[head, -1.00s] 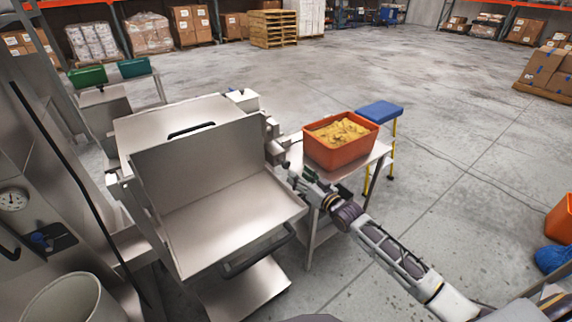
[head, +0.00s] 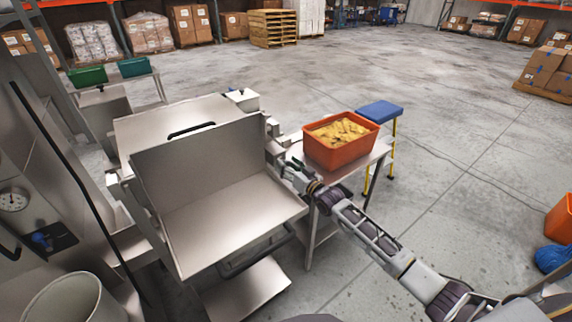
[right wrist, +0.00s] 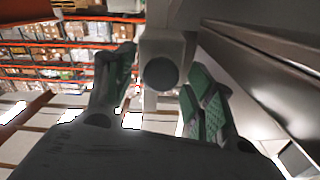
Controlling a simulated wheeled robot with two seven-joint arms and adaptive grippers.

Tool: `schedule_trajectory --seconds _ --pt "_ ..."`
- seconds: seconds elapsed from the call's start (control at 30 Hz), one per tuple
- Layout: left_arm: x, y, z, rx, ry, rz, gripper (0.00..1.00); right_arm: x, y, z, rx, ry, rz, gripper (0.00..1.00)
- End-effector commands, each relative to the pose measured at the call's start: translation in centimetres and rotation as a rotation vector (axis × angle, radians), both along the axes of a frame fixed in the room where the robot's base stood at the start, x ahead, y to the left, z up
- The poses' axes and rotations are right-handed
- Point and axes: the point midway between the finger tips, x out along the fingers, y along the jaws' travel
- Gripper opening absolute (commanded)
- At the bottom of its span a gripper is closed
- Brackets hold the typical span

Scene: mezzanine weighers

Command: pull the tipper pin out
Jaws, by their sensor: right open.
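The steel tipper (head: 215,205) is a tilted tray with a high back plate at the side of a weigher, in the head view. My right gripper (head: 287,170) is at the tipper's right side, by the brackets there. In the right wrist view its green-padded fingers (right wrist: 160,68) stand apart. A pale block with a round dark grey face (right wrist: 160,73) shows between them, probably the pin's end; I cannot see contact. The pin cannot be made out in the head view. My left gripper is not in view.
An orange bin (head: 342,150) of yellow pieces stands on a small steel table right beside my right gripper. A blue-topped stool (head: 380,111) is behind it. A white bucket (head: 75,302) is at the lower left. The floor to the right is mostly clear.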

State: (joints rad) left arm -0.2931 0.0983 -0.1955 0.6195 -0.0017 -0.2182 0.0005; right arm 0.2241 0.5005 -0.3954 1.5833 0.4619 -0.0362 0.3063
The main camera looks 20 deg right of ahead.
Motion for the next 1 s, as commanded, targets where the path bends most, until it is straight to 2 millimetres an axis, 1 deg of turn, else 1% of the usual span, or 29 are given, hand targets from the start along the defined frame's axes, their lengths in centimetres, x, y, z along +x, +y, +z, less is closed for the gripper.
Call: schedule_trajectory --seconds 0.1,0.23,0.63,0.67,1.0 --pt "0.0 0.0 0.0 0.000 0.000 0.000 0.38 0.7 0.3 0.1 0.000 -0.001 0.000 0.54" --pt "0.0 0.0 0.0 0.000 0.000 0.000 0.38 1.2 0.4 0.1 0.000 -0.001 0.000 0.54" --pt "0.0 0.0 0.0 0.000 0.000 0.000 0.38 1.4 0.5 0.0 0.000 -0.001 0.000 0.54" --pt "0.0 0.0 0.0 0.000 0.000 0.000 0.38 1.4 0.5 0.0 0.000 0.000 0.000 0.53" --pt "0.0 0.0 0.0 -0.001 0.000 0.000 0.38 1.4 0.5 0.0 0.000 0.000 0.000 0.09"
